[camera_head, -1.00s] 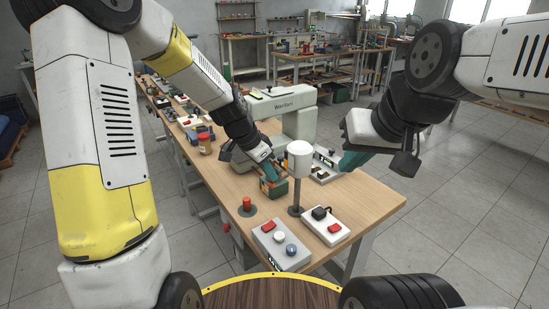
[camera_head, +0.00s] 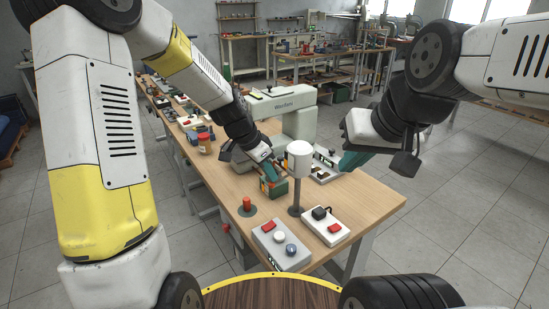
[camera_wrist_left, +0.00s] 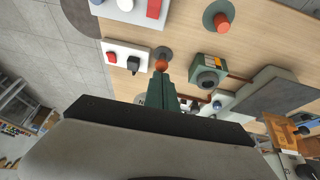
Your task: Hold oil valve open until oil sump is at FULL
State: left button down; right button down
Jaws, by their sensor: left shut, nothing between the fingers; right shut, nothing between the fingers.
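My left gripper (camera_head: 269,172) is shut and empty, with its teal fingers pointing down just above or beside a small green box (camera_head: 273,188). In the left wrist view the shut fingers (camera_wrist_left: 164,82) end close to a round orange-red tip (camera_wrist_left: 161,65); I cannot tell whether they touch. The green box (camera_wrist_left: 208,70) there has a dark round top and lies to the right of the fingers. I cannot tell which part is the oil valve, and no sump level is readable.
A grey button box (camera_head: 281,245) and a white switch box (camera_head: 325,227) are at the near table edge. A white machine marked Wadfam (camera_head: 298,122) and a jar (camera_head: 204,143) stand behind. Bare wood (camera_head: 368,200) lies at right.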

pick_arm(q)
jog(key=shift+r, duration=0.1)
dwell(0.6)
jog(key=shift+r, duration=0.95)
jog(key=a+r, duration=0.3)
jog(key=r, duration=1)
jog(key=shift+s, duration=0.15)
pick_arm(e)
jog(key=shift+w+a, duration=0.3)
jog(key=shift+a, duration=0.3)
